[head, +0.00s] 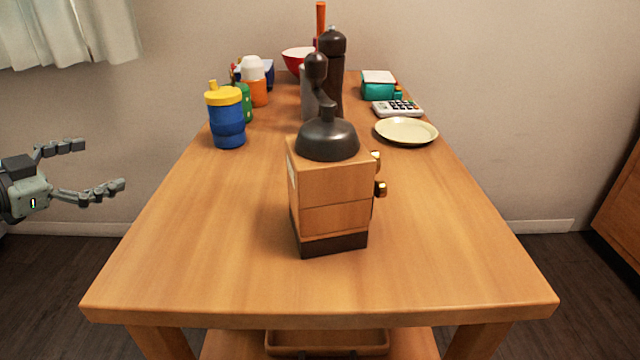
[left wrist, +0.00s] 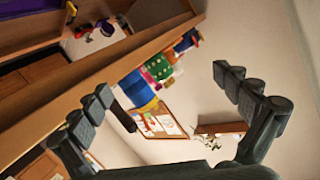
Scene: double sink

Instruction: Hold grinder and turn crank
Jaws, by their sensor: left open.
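The grinder (head: 331,190) stands upright near the front middle of the wooden table. It has a square wooden body, a dark dome on top and small knobs on its right side. Its dark crank (head: 317,85) rises from the dome with a rounded handle at the top, in front of a tall dark mill. My left gripper (head: 105,165) is off the table's left side, well apart from the grinder, with its fingers spread and nothing between them. The open fingers also show in the left wrist view (left wrist: 160,105). My right gripper is in neither view.
On the wooden table (head: 430,250), a blue cup with a yellow lid (head: 227,118) stands at the left. The tall dark mill (head: 333,60) is behind the grinder. A pale plate (head: 406,130) and a calculator (head: 397,108) lie at the right. The front of the tabletop is clear.

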